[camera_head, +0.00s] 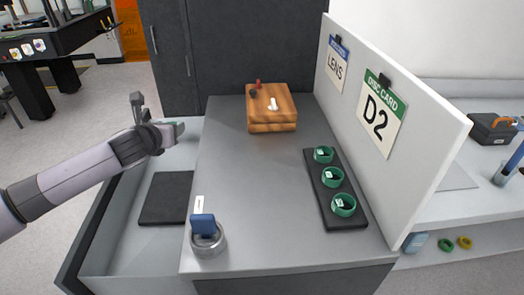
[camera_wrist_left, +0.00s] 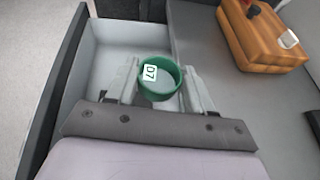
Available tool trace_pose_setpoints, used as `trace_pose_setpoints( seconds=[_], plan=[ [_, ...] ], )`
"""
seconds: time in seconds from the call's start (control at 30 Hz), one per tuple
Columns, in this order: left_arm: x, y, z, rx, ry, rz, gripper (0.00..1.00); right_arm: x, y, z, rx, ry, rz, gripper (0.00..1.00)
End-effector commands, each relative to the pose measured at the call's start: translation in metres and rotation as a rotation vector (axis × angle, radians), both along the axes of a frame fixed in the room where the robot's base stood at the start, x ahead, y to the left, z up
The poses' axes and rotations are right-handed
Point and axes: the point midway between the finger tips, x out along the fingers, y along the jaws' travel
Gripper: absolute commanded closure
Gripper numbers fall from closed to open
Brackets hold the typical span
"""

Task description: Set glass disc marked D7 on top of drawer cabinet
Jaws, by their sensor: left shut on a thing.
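My left gripper (camera_head: 172,132) is over the open drawer (camera_head: 120,245), left of the drawer cabinet's grey top (camera_head: 245,195). In the left wrist view it is shut on a green-rimmed glass disc (camera_wrist_left: 160,92) with a white label reading D7. The disc is held between the two fingers, above the pale drawer floor. In the head view the disc is mostly hidden by the gripper. My right gripper is not in view.
A dark tray (camera_head: 312,180) holds three green-rimmed discs near an upright panel (camera_head: 430,130) with cards reading LENS and D2. A wooden box (camera_head: 272,122) stands at the back. A metal cup (camera_head: 208,243) with a blue-topped item stands front left. The top's middle is clear.

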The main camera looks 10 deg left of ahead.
Motion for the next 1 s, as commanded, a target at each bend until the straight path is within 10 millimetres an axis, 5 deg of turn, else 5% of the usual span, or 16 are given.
trace_pose_setpoints(
  seconds=[0.1, 0.3, 0.6, 0.8, 1.0],
  plan=[
    [0.007, -0.048, 0.032, -0.002, -0.012, -0.137, 0.79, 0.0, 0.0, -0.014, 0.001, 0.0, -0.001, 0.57],
    [-0.001, -0.114, 0.08, 0.002, -0.011, -0.356, 0.79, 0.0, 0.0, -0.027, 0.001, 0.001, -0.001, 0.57],
    [-0.027, -0.177, 0.125, 0.004, -0.005, -0.596, 0.79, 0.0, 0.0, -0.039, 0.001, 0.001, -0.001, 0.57],
    [-0.035, -0.19, 0.129, 0.001, 0.001, -0.65, 0.79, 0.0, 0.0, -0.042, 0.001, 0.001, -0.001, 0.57],
    [-0.036, -0.191, 0.083, 0.0, 0.007, -0.654, 0.79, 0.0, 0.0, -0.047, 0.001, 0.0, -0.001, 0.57]
  ],
)
